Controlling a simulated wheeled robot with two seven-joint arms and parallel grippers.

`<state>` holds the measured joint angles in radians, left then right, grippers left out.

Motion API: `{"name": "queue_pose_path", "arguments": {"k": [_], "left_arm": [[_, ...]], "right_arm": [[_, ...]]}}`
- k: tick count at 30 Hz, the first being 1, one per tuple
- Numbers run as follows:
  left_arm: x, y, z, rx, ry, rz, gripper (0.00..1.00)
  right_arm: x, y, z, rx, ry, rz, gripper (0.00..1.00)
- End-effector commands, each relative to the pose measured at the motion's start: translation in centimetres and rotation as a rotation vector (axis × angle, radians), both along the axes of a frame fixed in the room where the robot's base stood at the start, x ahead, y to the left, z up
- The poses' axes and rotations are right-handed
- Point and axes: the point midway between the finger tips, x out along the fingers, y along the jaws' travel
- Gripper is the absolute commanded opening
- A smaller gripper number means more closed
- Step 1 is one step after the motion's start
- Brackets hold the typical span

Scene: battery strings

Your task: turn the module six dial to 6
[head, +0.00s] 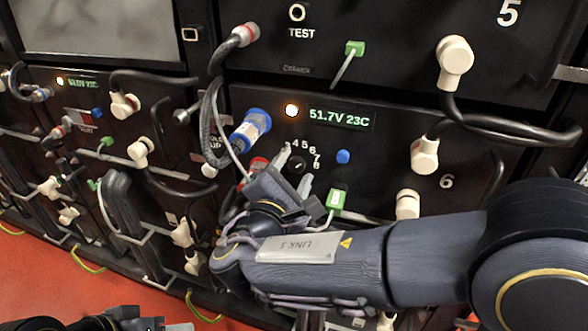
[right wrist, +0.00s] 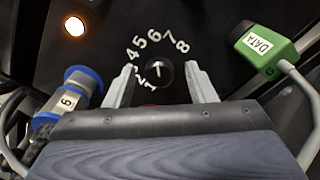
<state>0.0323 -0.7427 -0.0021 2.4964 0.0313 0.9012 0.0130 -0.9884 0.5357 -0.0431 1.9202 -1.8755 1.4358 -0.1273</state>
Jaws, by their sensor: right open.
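The module six dial (head: 297,165) is a small black knob on the black panel, with white numbers around it. It shows clearly in the right wrist view (right wrist: 158,74), with a short white mark standing roughly upright in that picture; I cannot tell which number it marks. My right gripper (head: 295,170) is open. In the right wrist view its two grey fingers (right wrist: 161,70) stand on either side of the dial with gaps between. Some low numbers are partly hidden by the left finger. My left gripper (head: 160,325) shows only partly at the bottom left edge.
A blue connector (head: 250,130) with a cable is left of the dial. A green DATA plug (head: 335,200) is at its right, near a blue button (head: 343,157). The display (head: 340,117) reads 51.7V 23C. White connectors (head: 425,155) and black cables project further right.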

Motion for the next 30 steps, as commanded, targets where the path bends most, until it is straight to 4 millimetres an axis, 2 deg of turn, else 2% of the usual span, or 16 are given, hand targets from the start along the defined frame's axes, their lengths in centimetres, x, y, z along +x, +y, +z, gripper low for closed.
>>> {"name": "queue_pose_path", "arguments": {"k": [9, 13, 18, 30], "left_arm": [[0.0, 0.0, 1.2, 0.0, 0.0, 0.0, 0.52], [0.0, 0.0, 1.5, 0.0, 0.0, 0.0, 0.52], [0.0, 0.0, 1.5, 0.0, 0.0, 0.0, 0.52], [0.0, 0.0, 1.5, 0.0, 0.0, 0.0, 0.52]], "right_arm": [[-5.0, 1.7, 0.2, -0.002, -0.001, 0.006, 0.5], [-6.4, 2.2, 0.1, -0.002, 0.0, 0.003, 0.5], [-7.1, 2.3, 0.0, -0.001, 0.001, 0.001, 0.5], [-7.0, 2.3, 0.0, -0.001, 0.0, 0.001, 0.5]]}}
